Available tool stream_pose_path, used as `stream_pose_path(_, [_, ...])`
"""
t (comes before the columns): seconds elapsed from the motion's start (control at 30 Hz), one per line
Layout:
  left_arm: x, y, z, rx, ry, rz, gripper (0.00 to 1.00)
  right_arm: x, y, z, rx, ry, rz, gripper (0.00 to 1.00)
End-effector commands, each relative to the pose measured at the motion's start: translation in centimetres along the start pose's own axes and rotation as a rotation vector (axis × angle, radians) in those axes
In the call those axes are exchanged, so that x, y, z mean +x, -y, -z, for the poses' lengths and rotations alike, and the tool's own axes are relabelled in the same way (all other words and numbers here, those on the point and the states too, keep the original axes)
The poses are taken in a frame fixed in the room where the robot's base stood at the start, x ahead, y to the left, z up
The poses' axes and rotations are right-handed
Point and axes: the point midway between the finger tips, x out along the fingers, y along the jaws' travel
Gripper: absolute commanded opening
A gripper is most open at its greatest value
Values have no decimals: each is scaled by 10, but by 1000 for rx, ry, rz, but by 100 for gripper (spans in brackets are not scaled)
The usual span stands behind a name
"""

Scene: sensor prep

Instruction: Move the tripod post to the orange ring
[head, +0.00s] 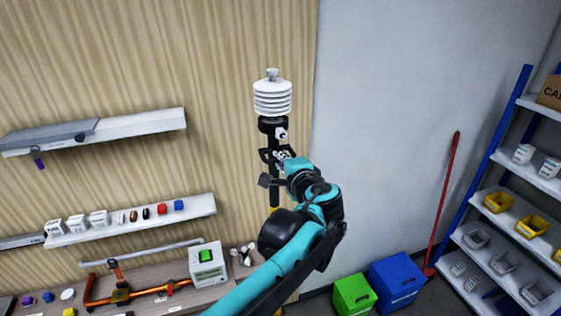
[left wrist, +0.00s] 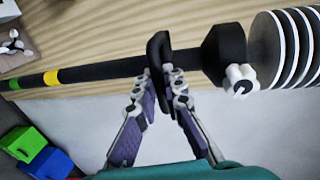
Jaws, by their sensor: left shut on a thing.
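The tripod post (head: 274,190) is black and upright in the head view, with a white louvred sensor shield (head: 272,97) on top. In the left wrist view the post (left wrist: 100,68) lies across the picture, with yellow and green bands near its thin end and the shield (left wrist: 290,45) at the right. My left gripper (head: 281,157) is shut on a black part of the post below the shield. Its fingers (left wrist: 163,85) show in the left wrist view. The post's lower end is partly hidden by my arm in the head view. I cannot make out an orange ring. My right gripper is out of view.
A workbench at lower left holds orange piping (head: 150,290) and a white box (head: 208,264). Wall shelves (head: 130,222) hold small parts. Green (head: 353,295) and blue (head: 397,282) bins, a red pole (head: 446,200) and a blue-framed rack (head: 500,150) stand right.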

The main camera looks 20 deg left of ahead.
Motion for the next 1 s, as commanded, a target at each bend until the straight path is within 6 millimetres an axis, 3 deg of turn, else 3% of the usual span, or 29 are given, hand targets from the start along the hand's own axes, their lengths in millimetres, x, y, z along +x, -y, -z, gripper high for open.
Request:
stream_pose_path(0.23, [0, 2, 0, 2, -1, 3, 0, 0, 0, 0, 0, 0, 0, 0])
stream_pose_path(0.3, [0, 2, 0, 2, -1, 3, 24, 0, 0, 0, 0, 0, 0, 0])
stream_pose_path(0.33, [0, 1, 0, 2, -1, 3, 31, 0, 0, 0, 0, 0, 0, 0])
stream_pose_path(0.73, [-8, 0, 1, 1, -3, 1, 31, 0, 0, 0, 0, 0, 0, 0])
stream_pose_path(1.0, [-61, 0, 2, 2, -6, 1, 31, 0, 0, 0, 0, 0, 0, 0])
